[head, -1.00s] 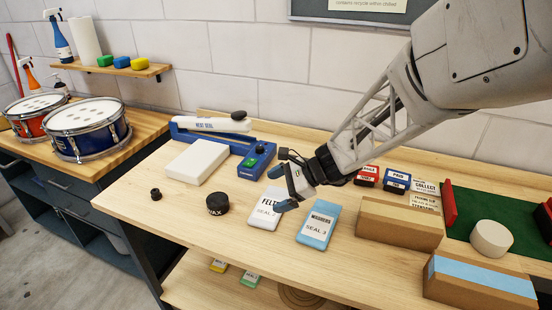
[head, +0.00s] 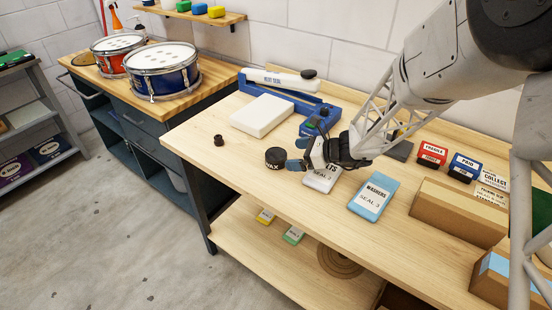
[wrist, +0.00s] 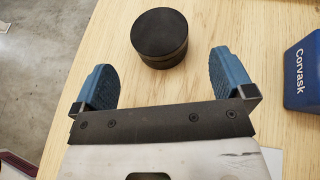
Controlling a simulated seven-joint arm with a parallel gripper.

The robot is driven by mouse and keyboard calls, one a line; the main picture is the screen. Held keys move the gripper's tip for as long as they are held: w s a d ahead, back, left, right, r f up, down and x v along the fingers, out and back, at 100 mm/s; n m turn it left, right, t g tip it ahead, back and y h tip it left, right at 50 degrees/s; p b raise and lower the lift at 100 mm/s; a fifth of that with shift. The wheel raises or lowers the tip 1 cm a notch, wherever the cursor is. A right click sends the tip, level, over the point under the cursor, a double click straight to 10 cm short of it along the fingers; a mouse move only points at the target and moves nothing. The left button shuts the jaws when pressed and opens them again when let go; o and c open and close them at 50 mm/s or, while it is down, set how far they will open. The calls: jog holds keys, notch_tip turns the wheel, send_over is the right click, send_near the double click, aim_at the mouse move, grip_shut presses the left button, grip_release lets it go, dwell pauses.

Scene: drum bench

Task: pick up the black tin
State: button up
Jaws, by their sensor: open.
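The black tin (head: 275,158) is a short round tin with pale lettering on its side, standing on the wooden bench. In the wrist view the tin (wrist: 160,36) shows its plain dark lid, just beyond the gap between the fingertips. My gripper (head: 299,154) has blue finger pads and is right beside the tin, on its right in the head view. The fingers (wrist: 164,82) are spread apart with nothing between them. In the head view one finger partly overlaps the tin's right edge.
A white pouch (head: 322,181) lies under my gripper, and a blue washers pouch (head: 374,195) lies to its right. A blue heat sealer (head: 320,115) and a white block (head: 262,115) stand behind. A small black piece (head: 219,140) sits left of the tin.

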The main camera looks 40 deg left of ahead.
aim_at(280, 155)
jog(key=shift+x, duration=1.3)
jog(key=shift+x, duration=2.6)
jog(key=c, duration=1)
jog(key=shift+r, duration=0.15)
